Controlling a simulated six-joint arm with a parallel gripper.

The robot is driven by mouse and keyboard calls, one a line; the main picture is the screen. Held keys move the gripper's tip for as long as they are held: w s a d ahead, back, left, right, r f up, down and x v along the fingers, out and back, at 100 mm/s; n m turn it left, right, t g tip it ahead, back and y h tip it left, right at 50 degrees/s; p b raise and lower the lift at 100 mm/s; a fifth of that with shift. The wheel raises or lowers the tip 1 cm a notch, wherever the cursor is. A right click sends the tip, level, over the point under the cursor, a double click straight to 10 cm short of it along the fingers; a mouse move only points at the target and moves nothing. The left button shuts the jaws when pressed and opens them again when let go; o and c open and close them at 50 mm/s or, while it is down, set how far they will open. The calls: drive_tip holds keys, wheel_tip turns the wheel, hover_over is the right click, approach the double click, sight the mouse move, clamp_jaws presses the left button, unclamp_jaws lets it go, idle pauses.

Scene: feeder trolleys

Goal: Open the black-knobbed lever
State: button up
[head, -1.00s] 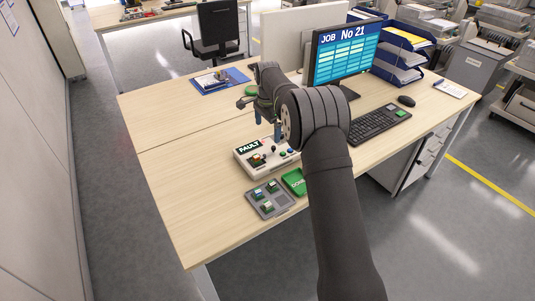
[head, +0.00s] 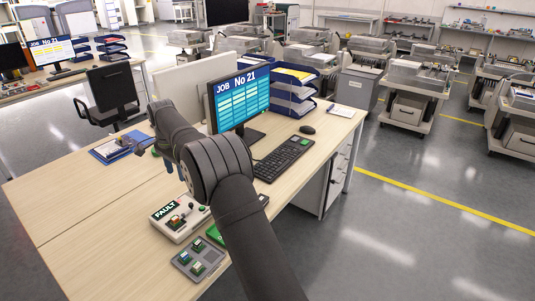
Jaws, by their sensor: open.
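My gripper (head: 175,168) is over the near desk, past the bend of my arm. I cannot make out a black-knobbed lever for certain. Feeder trolleys (head: 408,113) with grey machines on top stand across the floor at the right, and their small parts are not readable. My arm hides part of the desk.
On the desk are a grey tray with small parts (head: 186,259), a partly hidden green tray (head: 214,234), a monitor showing JOB No 21 (head: 241,99), a keyboard (head: 283,158), a mouse (head: 307,130) and blue paper trays (head: 292,95). Open floor with a yellow line (head: 440,205) lies to the right.

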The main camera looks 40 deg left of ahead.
sight(190, 204)
drive_tip(key=shift+c, duration=0.6)
drive_tip(key=s+d+n+t+y, duration=0.2)
drive_tip(key=s+d+n+t, duration=0.2)
drive_tip(key=n, duration=0.7)
drive_tip(key=x, duration=1.8)
drive_tip(key=shift+s+a, duration=0.1)
drive_tip(key=shift+a, duration=0.1)
drive_tip(key=shift+c, duration=0.4)
clamp_jaws()
